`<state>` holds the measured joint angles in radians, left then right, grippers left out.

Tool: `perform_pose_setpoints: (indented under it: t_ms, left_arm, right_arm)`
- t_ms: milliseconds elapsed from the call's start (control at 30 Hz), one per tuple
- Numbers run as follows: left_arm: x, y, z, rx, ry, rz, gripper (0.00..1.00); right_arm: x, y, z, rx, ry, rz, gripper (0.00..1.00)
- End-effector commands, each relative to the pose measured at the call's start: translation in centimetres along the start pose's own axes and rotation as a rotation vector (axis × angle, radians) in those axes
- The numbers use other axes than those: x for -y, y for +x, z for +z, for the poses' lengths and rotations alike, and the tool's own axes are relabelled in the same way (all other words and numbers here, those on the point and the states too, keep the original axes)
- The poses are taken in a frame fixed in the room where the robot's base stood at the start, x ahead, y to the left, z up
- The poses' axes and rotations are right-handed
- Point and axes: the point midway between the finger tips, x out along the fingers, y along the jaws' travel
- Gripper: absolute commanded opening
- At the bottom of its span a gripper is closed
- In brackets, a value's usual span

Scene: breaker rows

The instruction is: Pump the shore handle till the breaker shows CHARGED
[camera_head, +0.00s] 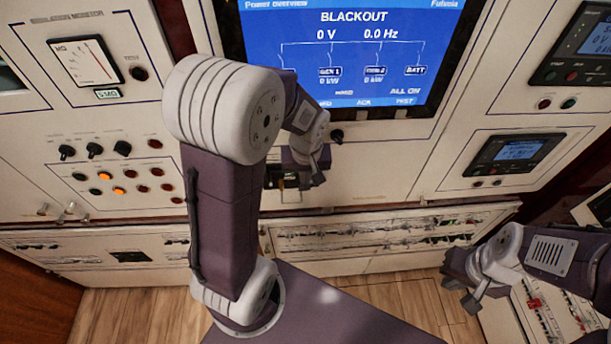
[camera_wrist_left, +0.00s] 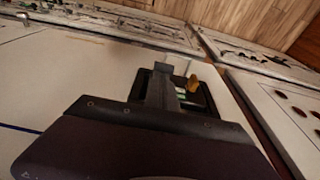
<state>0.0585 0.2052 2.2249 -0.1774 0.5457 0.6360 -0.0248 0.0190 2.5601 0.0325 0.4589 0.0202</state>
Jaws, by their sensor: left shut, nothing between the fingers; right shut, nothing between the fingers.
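A small black-framed breaker unit (camera_head: 290,183) sits in the cream panel below the big screen. In the left wrist view the dark frame (camera_wrist_left: 208,105) shows a yellow knob or lever (camera_wrist_left: 193,83) and a small green patch; its text is too small to read, so I cannot tell the charge state. My left gripper (camera_head: 287,180) is in front of this unit, shut and empty. In the left wrist view its fingers (camera_wrist_left: 162,82) overlap the unit; I cannot tell whether they touch it or the handle. My right gripper (camera_head: 472,303) is shut and empty, low at the right, away from the unit.
The big blue screen (camera_head: 352,45) reads BLACKOUT, 0 V and 0.0 Hz. An insulation meter (camera_head: 87,62) and several knobs and lamps are at the left. Breaker rows (camera_head: 385,230) run below the panel. Wooden floor (camera_head: 400,300) is bare in front.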

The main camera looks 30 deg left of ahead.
Motion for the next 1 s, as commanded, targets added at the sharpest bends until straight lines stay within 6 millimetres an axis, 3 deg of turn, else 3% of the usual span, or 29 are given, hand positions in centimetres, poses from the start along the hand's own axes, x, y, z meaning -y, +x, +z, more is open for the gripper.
perform_pose_setpoints:
  t_ms: [1000]
  left_arm:
    - [-0.01, 0.47, 0.51, 0.000, 0.001, 0.000, 0.00]
  right_arm:
    - [-0.02, 0.81, 0.08, 0.000, 0.000, 0.000, 0.00]
